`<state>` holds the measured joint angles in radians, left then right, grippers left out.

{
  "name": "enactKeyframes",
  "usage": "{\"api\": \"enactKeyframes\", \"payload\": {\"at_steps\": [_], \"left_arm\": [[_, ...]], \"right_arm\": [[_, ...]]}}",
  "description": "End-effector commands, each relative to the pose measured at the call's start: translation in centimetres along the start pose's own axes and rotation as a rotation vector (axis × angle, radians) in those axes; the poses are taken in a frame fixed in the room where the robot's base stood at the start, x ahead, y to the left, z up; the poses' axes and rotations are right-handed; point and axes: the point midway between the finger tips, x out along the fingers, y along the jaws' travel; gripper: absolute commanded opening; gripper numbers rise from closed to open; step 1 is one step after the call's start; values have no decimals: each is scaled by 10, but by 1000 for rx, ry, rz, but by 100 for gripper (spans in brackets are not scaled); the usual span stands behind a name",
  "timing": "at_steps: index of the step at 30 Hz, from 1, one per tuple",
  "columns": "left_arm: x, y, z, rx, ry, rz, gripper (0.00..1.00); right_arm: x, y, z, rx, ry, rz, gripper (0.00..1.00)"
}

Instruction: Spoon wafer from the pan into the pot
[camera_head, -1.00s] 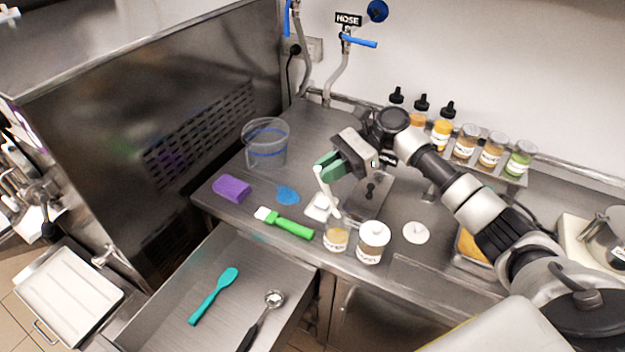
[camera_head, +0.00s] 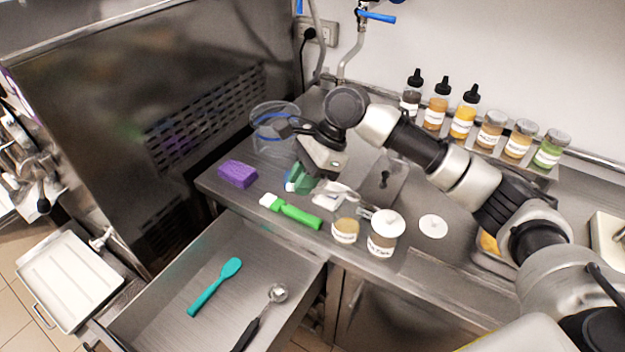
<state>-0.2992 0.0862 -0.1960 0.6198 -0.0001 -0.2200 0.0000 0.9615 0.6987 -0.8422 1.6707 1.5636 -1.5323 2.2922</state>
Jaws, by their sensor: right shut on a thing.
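My right gripper (camera_head: 303,183), with green fingers, is shut on a white spoon (camera_head: 343,189) above the counter. The spoon is tilted nearly flat and partly hidden by the gripper; I cannot tell what its bowl carries. Below and right of it stands a small clear labelled jar (camera_head: 345,231) with tan contents. Beside that is a larger labelled jar (camera_head: 383,246) with a white top. A clear tub with a blue band (camera_head: 272,142) stands behind the gripper. A metal pan with orange-yellow contents (camera_head: 487,254) is partly hidden by my arm. I cannot identify wafer for certain. My left gripper is out of view.
A purple sponge (camera_head: 238,174) and a green-handled brush (camera_head: 297,214) lie on the counter. The open drawer (camera_head: 190,265) holds a teal spatula (camera_head: 215,286) and a dark-handled scoop (camera_head: 260,315). Bottles (camera_head: 436,107) and jars (camera_head: 518,140) line the back shelf.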

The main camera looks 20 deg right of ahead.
Motion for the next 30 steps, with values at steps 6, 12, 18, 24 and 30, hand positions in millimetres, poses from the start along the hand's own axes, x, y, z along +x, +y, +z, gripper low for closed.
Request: {"api": "enactKeyframes", "payload": {"at_steps": [6,12,18,24,30], "left_arm": [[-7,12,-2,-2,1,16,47],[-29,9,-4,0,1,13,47],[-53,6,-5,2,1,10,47],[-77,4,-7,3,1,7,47],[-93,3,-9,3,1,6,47]], "right_arm": [[11,0,5,2,105,3,0],[25,0,4,2,202,3,0],[43,0,3,1,323,5,0],[56,-1,2,4,442,0,0],[46,0,8,4,437,1,0]]}}
